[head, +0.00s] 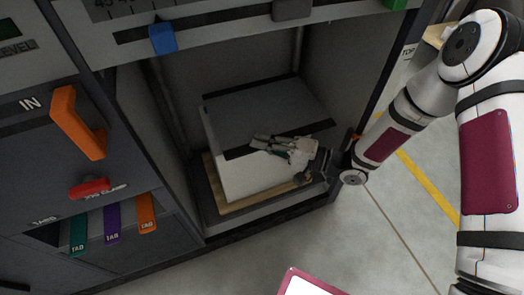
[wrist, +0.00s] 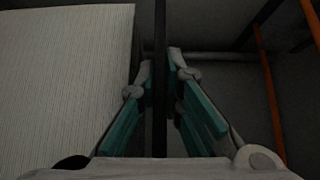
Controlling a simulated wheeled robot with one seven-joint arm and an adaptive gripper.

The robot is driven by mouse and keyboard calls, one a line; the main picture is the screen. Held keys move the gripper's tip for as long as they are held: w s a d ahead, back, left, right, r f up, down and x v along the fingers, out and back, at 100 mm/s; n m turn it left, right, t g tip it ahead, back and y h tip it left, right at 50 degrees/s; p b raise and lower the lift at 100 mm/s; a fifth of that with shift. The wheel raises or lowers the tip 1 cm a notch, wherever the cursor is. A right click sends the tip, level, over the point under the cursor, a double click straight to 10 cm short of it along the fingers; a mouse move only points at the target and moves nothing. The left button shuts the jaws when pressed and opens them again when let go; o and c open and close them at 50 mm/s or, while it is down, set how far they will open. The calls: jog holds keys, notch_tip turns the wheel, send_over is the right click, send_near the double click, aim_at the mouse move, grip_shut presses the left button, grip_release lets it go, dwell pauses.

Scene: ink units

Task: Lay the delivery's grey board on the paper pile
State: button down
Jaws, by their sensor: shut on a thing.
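The grey board (head: 262,112) has black strips along its far and near edges and lies flat over the white paper pile (head: 245,180) in the open bay. My gripper (head: 262,143) is shut on the board's near edge. In the wrist view, my gripper's teal-padded fingers (wrist: 160,72) pinch the board (wrist: 160,30), seen edge-on as a thin dark strip. The ribbed side of the pile (wrist: 70,85) is to its left there, with a narrow dark gap between. The board hides the pile's top.
The pile stands on a wooden pallet (head: 217,184) inside the dark bay, with walls close on both sides. An orange lever (head: 78,122), a red clamp knob (head: 90,188) and coloured tabs (head: 112,222) are on the left panel. Floor is open at the right.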

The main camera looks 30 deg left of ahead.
jog(key=shift+f+b, duration=0.4)
jog(key=shift+f, duration=1)
jog(key=c, duration=1.7)
grip_release()
jog(key=d+p, duration=0.1)
jog(key=d, duration=0.3)
jog(key=w+d+p, duration=0.1)
jog(key=d, duration=0.3)
jog(key=d+p, duration=0.1)
jog(key=d, duration=0.2)
jog(key=shift+w+d, duration=0.4)
